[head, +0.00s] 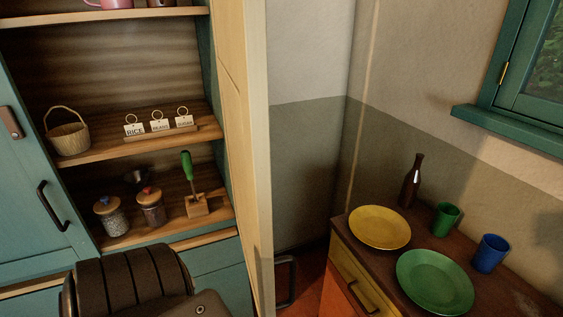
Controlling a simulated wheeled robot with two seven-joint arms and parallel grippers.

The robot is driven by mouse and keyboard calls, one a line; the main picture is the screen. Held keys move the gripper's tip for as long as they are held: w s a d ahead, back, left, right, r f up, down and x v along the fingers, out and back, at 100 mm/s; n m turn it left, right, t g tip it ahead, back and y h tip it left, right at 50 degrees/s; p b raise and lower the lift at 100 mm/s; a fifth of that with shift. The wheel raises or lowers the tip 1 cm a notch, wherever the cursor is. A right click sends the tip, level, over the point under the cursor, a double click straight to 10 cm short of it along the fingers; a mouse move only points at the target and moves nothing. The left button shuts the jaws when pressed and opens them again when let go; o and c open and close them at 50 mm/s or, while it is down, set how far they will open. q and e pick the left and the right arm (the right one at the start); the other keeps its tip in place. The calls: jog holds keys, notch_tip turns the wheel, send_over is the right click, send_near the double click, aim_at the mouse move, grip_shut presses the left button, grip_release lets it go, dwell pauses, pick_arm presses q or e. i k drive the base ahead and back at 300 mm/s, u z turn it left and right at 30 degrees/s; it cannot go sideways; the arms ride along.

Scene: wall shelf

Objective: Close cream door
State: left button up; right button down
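The cream door (256,160) stands open, seen nearly edge-on, at the right side of the teal wall shelf (213,120). It reaches from the top of the head view to the bottom. A dark bar handle (293,280) shows low, just right of the door's edge; it seems to be on the door's far face. Neither of my grippers is in view. A dark, rounded part, likely of my own arm, shows at the bottom left and hides some of the lower shelf front.
The open shelf holds a basket (68,132), label stands (158,125), jars (151,206) and a green-handled tool (186,166). A teal door (25,190) is at left. At right, a cabinet (345,262) bears plates, cups and a bottle. A narrow floor gap lies between.

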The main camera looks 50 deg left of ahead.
aim_at(239, 27)
jog(key=k, duration=0.85)
jog(key=u, duration=1.2)
jog(key=i, duration=0.5)
jog(key=z, duration=0.05)
